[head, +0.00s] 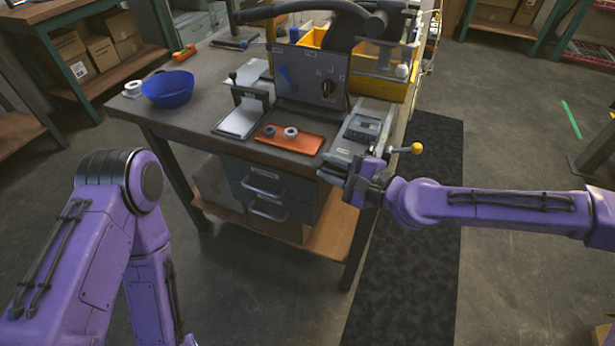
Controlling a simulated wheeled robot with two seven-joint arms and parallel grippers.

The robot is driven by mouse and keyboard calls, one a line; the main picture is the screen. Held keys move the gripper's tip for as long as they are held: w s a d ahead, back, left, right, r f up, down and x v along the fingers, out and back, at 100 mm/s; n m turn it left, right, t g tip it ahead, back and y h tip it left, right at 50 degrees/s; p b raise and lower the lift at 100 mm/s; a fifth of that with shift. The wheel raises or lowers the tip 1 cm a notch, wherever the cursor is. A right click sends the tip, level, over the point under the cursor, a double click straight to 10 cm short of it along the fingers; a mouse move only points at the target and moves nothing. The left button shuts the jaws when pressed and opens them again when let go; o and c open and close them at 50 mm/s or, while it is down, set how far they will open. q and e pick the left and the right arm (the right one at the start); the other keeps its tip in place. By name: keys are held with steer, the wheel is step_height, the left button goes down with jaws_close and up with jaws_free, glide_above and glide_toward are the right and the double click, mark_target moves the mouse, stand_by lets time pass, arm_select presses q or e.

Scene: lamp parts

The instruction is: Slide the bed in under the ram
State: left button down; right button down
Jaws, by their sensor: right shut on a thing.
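The bed (362,129), a grey slide plate with a dark recessed block, lies at the table's right front, on a light grey track (341,152). It sits forward of the grey press housing (312,80), clear of its front face. The ram itself cannot be made out; a thick black arm (335,14) arches over the housing. My right gripper (362,182) is at the track's front end, shut on what looks like the bed's front handle, which the fingers mostly hide. A yellow ball knob (416,148) on a lever stands just beyond my right wrist. My left gripper is out of view.
An orange tray (284,143) with two small rings lies left of the bed. A small white-plated fixture (240,118) and a blue bowl (168,88) are further left. Yellow bins (372,85) stand behind. The floor right of the table is open.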

steer(key=shift+w+d+f, duration=0.1)
steer(key=shift+w+f, duration=0.05)
steer(key=shift+f, duration=0.05)
steer(key=c, duration=1.1)
jaws_free()
steer(key=shift+c, duration=0.2)
steer(key=shift+w, duration=0.1)
steer(key=shift+d, duration=0.1)
steer(key=p+v, duration=0.2)
steer(key=v, duration=0.8)
steer(key=shift+s+r, duration=0.15)
steer(key=shift+s, duration=0.1)
steer(key=shift+d, duration=0.1)
